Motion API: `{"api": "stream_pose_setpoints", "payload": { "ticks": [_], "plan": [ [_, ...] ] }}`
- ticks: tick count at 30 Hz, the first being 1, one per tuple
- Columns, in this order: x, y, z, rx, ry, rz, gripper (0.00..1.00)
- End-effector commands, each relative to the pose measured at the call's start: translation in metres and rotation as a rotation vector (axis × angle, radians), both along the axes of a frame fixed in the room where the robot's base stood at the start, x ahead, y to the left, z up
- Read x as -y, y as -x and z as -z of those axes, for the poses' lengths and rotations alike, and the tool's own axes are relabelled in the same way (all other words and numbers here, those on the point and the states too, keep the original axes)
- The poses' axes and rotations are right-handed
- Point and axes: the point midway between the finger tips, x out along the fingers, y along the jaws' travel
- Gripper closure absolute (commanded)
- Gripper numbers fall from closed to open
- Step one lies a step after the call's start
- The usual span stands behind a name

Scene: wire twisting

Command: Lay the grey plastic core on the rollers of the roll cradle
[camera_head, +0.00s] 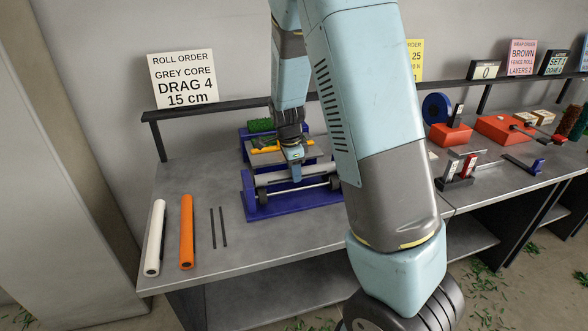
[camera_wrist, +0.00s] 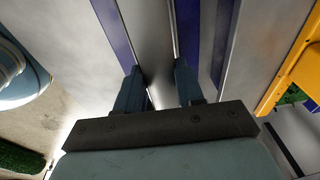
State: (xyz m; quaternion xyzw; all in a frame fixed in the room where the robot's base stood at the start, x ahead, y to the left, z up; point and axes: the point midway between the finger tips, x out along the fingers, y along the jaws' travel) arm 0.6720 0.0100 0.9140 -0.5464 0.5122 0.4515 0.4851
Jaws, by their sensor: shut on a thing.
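My gripper (camera_head: 295,172) is at the roll cradle, with its fingers pointing down and shut on the grey plastic core (camera_head: 317,171). The core lies lengthwise along the blue roll cradle (camera_head: 249,205), low over its rollers. I cannot tell whether it touches them. A thin roller or rod with dark wheels (camera_head: 262,195) shows in front of the core. In the wrist view, the grey core (camera_wrist: 150,40) runs between the two fingers of my gripper (camera_wrist: 158,85), with the cradle's blue parts (camera_wrist: 114,30) on either side. My arm hides the cradle's right end.
A white roll (camera_head: 156,236), an orange roll (camera_head: 187,232) and two thin dark rods (camera_head: 217,228) lie at the left of the grey bench (camera_head: 270,235). A sign (camera_head: 182,79) reads "GREY CORE DRAG 4 15 cm". A rail (camera_head: 215,109) runs along the back. Red blocks (camera_head: 505,129) stand at the right.

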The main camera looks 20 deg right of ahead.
Motion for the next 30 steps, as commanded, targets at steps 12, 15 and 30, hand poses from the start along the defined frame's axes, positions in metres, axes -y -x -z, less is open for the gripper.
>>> {"api": "stream_pose_setpoints", "payload": {
  "ticks": [12, 15, 30],
  "plan": [
    [0.0, 0.0001, 0.006, 0.0, 0.0, 0.0, 0.53],
    [-0.0001, 0.0001, 0.0059, 0.0, 0.0, 0.0, 0.44],
    [-0.0018, -0.0001, -0.0028, 0.003, -0.001, -0.002, 0.33]
  ]
}}
